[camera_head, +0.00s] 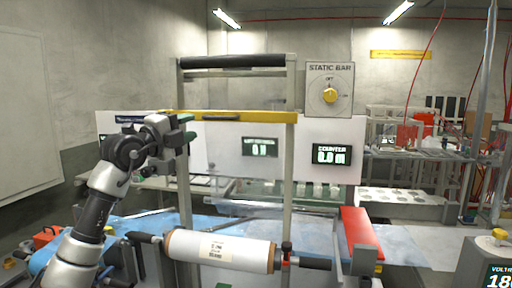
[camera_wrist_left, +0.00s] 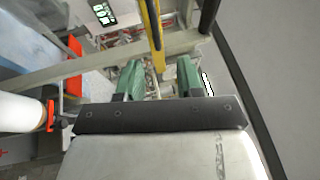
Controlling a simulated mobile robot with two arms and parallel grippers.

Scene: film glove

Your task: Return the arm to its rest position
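My left arm comes in from the lower left in the head view, and its gripper (camera_head: 187,128) is raised beside the left end of the yellow bar (camera_head: 260,117) on the upright frame. In the left wrist view the two green fingers of the gripper (camera_wrist_left: 160,80) stand apart. The yellow bar (camera_wrist_left: 151,28) shows between and beyond them, with a gap on each side. I see nothing held. How far the fingertips are from the bar is hard to tell. My right gripper is not in view.
A white film roll (camera_head: 220,250) lies across the front of the frame, below my left gripper. A red block (camera_head: 360,232) stands right of it. A STATIC BAR panel (camera_head: 330,75) and a counter display (camera_head: 331,156) are behind. Free space lies left of my arm.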

